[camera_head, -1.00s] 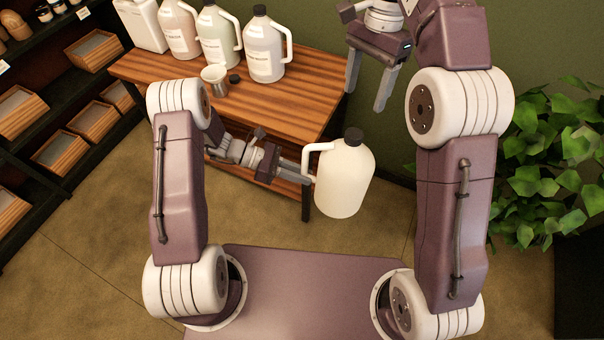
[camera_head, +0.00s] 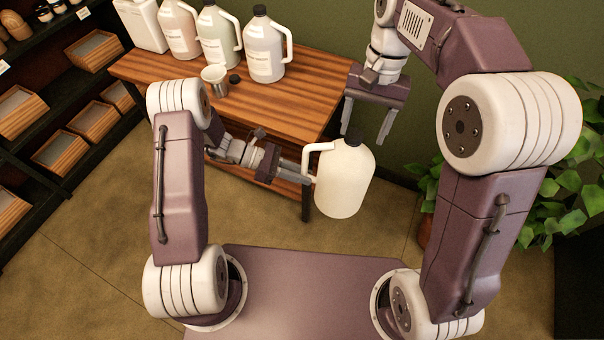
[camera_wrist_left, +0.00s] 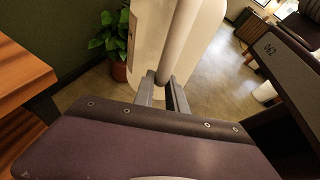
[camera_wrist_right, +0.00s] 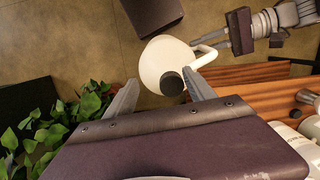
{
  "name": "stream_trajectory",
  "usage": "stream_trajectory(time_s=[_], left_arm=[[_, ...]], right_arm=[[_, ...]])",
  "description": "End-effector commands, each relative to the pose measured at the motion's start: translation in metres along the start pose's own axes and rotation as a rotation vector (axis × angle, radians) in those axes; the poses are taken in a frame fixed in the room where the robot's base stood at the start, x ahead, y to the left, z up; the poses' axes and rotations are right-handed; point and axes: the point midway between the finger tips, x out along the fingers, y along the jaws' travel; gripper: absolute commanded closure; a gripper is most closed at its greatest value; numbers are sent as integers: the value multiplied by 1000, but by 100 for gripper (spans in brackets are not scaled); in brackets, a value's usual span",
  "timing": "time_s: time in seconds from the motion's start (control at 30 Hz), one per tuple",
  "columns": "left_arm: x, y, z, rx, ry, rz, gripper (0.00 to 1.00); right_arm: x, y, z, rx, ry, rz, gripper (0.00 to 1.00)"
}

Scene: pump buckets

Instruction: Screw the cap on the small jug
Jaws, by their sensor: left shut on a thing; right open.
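A cream jug (camera_head: 343,184) with a dark cap (camera_head: 354,137) on its neck hangs upright in front of the table. My left gripper (camera_head: 306,176) is shut on the jug's handle (camera_wrist_left: 178,45). My right gripper (camera_head: 366,136) is open and points down, above and just behind the jug in the head view. In the right wrist view the capped jug (camera_wrist_right: 162,62) lies beyond the fingers, with the cap (camera_wrist_right: 172,84) seen between them. The fingers look apart from the cap; the exact gap cannot be told. How far the cap is turned on cannot be told.
The wooden table (camera_head: 300,100) holds several larger jugs, a metal cup (camera_head: 214,80) and a small dark lid (camera_head: 234,79) beside it. Shelves with crates (camera_head: 60,150) stand at the left. A leafy plant (camera_head: 570,200) is at the right. Floor below the jug is clear.

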Motion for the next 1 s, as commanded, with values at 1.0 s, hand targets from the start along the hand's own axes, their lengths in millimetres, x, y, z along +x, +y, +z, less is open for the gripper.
stream_trajectory(time_s=[1.0], left_arm=[[0, 0, 3, 0, -2, 2, 100]], right_arm=[[160, 114, 60, -210, 254, 10, 37]])
